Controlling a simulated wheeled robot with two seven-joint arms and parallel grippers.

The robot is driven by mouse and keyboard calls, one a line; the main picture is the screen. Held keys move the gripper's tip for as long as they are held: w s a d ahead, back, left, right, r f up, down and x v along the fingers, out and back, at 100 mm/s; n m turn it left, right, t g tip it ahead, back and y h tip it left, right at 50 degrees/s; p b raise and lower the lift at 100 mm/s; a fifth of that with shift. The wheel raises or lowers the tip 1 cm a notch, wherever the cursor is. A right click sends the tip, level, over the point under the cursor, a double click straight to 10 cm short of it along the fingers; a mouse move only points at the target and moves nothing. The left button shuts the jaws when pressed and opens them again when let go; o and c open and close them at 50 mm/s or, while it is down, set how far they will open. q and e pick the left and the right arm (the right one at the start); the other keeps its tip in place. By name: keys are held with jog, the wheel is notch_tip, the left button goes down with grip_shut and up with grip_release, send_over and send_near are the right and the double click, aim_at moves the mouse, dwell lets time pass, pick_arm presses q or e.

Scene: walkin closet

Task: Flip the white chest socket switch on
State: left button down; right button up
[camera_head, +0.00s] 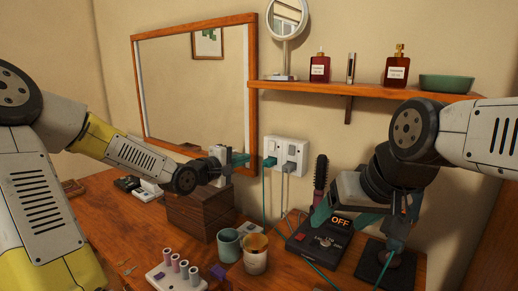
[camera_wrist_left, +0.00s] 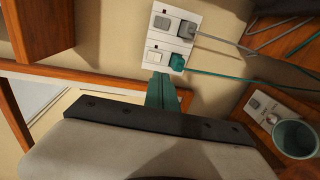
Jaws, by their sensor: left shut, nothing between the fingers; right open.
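The white wall socket plate (camera_head: 298,147) is on the wall right of the mirror, with a green plug (camera_head: 269,162) and a grey plug (camera_head: 285,167) in it. In the left wrist view the plate (camera_wrist_left: 166,42) shows a white rocker switch (camera_wrist_left: 156,57) beside the green plug (camera_wrist_left: 177,62) and a grey piece (camera_wrist_left: 161,22) beside the grey plug (camera_wrist_left: 186,29). My left gripper (camera_head: 241,158) is shut and empty, just left of the plate; its teal fingertips (camera_wrist_left: 162,82) point at the plate. Contact cannot be told. My right gripper (camera_head: 360,214) is open at the right, over the tabletop.
A wooden drawer box (camera_head: 200,212) stands below my left gripper. A black box reading OFF (camera_head: 318,240), a hairbrush (camera_head: 320,178), a candle jar (camera_head: 255,258) and a teal cup (camera_head: 229,245) are on the table. A shelf (camera_head: 350,91) with bottles runs above the socket. Cords hang below it.

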aim_at(271, 150)
pick_arm(q)
jog(key=shift+a+r, duration=0.1)
jog(key=shift+w, duration=0.1)
jog(key=x, duration=1.4)
dwell(0.5)
